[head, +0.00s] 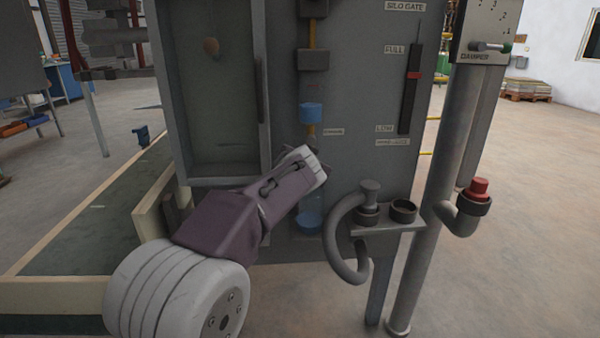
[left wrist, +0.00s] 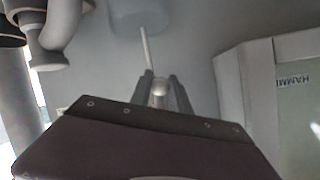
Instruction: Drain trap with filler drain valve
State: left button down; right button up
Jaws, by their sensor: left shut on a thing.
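The trap is a blue translucent bowl (head: 311,112) on a yellow pipe on the front of the grey filler cabinet. A blue clear cup (head: 309,220) sits below it; a pale bluish cup (left wrist: 138,14) also shows at the top of the left wrist view. My left gripper (head: 312,160) is just below the bowl, in front of the cabinet. In the left wrist view its fingers (left wrist: 161,88) are shut on a small pale knob (left wrist: 160,86), apparently the drain valve. A thin pale tube (left wrist: 145,46) runs from there toward the cup. My gripper hides the valve in the head view.
A bracket with a grey hose (head: 345,240) and a capped fitting stands right of the cup. A red-capped pipe elbow (head: 478,190) is farther right. A recessed cabinet door (head: 215,100) with a handle is left of the pipe.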

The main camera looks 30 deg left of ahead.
pick_arm(q)
jog(key=shift+w+d+f+n+t+h+b, duration=0.2)
jog(key=shift+w+d+n+t+h+b, duration=0.15)
jog(key=shift+n+b, duration=0.4)
jog(key=shift+s+d, duration=0.1)
jog(key=c, duration=1.2)
grip_release()
jog(key=shift+c, duration=0.2)
jog(key=shift+r, duration=0.1)
jog(key=shift+s+d+r, duration=0.15)
jog(key=shift+s, duration=0.15)
jog(key=p+v, duration=0.1)
jog(key=v, duration=0.7)
